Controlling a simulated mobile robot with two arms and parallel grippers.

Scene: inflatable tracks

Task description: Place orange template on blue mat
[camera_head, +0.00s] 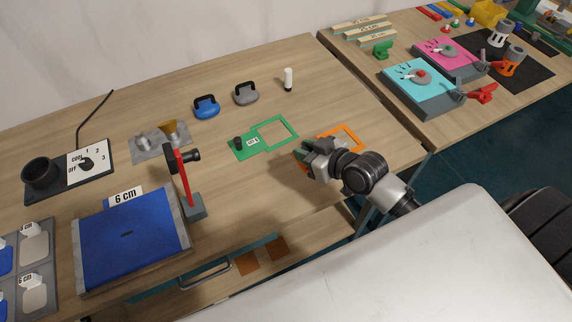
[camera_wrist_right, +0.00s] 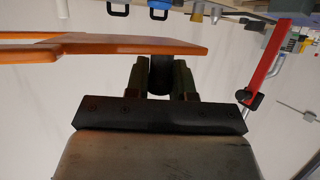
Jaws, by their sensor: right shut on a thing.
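The orange template (camera_head: 354,135) is a flat frame with an opening, partly hidden behind my right gripper in the head view. In the right wrist view the orange template (camera_wrist_right: 130,46) extends left from the fingers. My right gripper (camera_head: 304,152) is shut on the template's dark round knob, seen between the fingers in the wrist view (camera_wrist_right: 160,76). It is over the right part of the table; the template appears lifted. The blue mat (camera_head: 135,253) lies at the front left, with grey side strips and a "6 cm" label behind it. My left gripper is not in view.
A green template (camera_head: 284,140) lies just left of my right gripper. A red upright tool on a grey base (camera_head: 194,206) stands at the mat's right edge. Blue (camera_head: 206,108) and grey (camera_head: 246,95) handled blocks sit farther back. An open drawer (camera_head: 235,265) is below the front edge.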

